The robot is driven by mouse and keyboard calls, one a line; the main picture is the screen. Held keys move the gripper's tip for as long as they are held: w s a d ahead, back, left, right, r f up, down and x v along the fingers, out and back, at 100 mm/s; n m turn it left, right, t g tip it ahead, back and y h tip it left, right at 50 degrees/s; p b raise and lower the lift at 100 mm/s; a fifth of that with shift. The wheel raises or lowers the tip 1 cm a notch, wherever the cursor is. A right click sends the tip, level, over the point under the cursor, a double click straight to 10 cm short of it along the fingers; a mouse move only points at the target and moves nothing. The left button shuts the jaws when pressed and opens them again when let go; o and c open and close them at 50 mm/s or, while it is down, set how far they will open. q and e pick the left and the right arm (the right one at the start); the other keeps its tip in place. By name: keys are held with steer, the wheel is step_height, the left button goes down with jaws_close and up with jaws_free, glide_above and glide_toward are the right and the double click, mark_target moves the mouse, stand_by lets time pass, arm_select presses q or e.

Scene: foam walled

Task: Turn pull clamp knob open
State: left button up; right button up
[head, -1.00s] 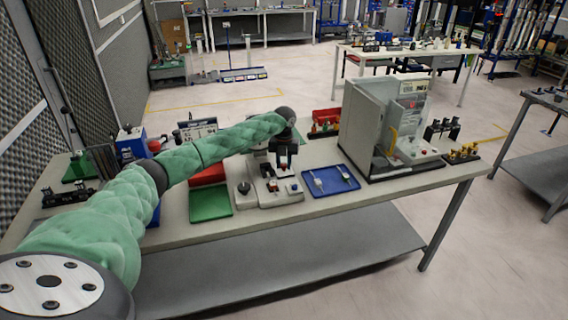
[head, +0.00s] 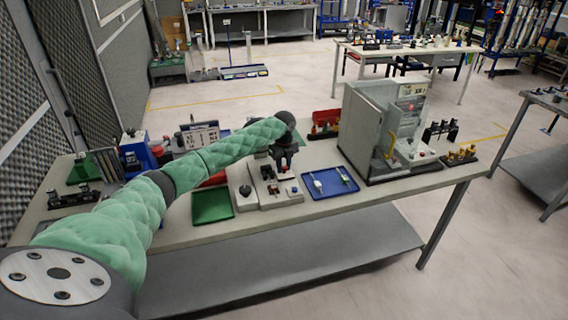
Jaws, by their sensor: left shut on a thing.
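A light grey clamp fixture (head: 275,200) stands on the table near its middle. It has a black round knob on its left part and small dark and red parts on its right part. My left gripper (head: 284,167) comes in from the left and points down over the right rear part of the fixture. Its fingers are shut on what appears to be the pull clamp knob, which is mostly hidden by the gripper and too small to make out. My right gripper is not in view.
A green tray (head: 211,206) lies left of the fixture and a blue tray (head: 330,183) with light tools lies right of it. A grey machine enclosure (head: 362,130) stands further right. A red bin (head: 325,120) is behind. The table's front edge is clear.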

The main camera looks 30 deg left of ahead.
arm_select(q)
steer(key=n+p, duration=0.1)
steer(key=n, duration=0.3)
steer(key=n+p, duration=0.2)
steer(key=n, duration=0.1)
steer(key=shift+r+n, duration=0.2)
steer(key=shift+n, duration=0.2)
steer(key=shift+n+p, duration=0.45)
steer(key=shift+n, duration=0.15)
steer(key=shift+a+n, duration=0.1)
steer(key=shift+n, duration=0.4)
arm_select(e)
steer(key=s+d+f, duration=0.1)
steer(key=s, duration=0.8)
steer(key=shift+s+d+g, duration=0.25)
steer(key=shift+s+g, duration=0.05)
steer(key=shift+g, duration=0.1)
arm_select(q)
steer(key=o, duration=1)
steer(key=shift+f, duration=0.1)
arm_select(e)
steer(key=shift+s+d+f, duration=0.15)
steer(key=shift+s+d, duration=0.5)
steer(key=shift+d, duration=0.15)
